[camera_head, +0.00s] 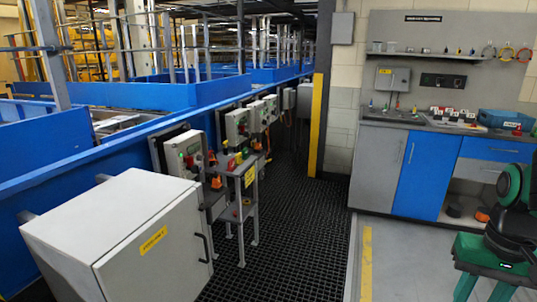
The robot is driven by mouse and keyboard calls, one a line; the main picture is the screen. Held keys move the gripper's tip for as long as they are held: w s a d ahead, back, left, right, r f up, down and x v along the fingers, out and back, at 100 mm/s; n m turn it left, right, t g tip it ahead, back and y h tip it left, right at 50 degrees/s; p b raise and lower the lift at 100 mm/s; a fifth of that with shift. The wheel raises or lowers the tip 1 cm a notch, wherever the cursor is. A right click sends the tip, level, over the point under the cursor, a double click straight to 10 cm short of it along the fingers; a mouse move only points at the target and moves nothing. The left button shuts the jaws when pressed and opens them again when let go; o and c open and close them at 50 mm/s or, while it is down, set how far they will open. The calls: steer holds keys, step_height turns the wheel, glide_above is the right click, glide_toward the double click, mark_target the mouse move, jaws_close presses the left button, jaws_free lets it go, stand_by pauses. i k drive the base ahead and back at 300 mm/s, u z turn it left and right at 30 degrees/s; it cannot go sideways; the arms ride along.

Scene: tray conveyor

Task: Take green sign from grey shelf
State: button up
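A small grey metal shelf stand (244,205) stands beside the blue conveyor, left of centre, with a yellow label on its upper side. Several small red, green, yellow and orange items are crowded on and around it. A small green item (238,158) shows near its top; it is too small to tell whether it is the green sign. Another grey shelf (425,57) is fixed to the back wall at the upper right, with small items on it. I see no clear green sign there. My gripper is not in view.
A large grey cabinet (115,235) fills the front left. Control boxes (186,152) line the blue conveyor wall. A workbench with a blue door (424,175) stands at the back right. A green and black object (510,185) is at the right edge. The dark grating floor (305,215) is clear.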

mark_target(245, 156)
steer(key=z, duration=0.4)
steer(key=i, duration=2.3)
steer(key=u, duration=0.4)
steer(key=i, duration=1.05)
steer(key=u, duration=0.45)
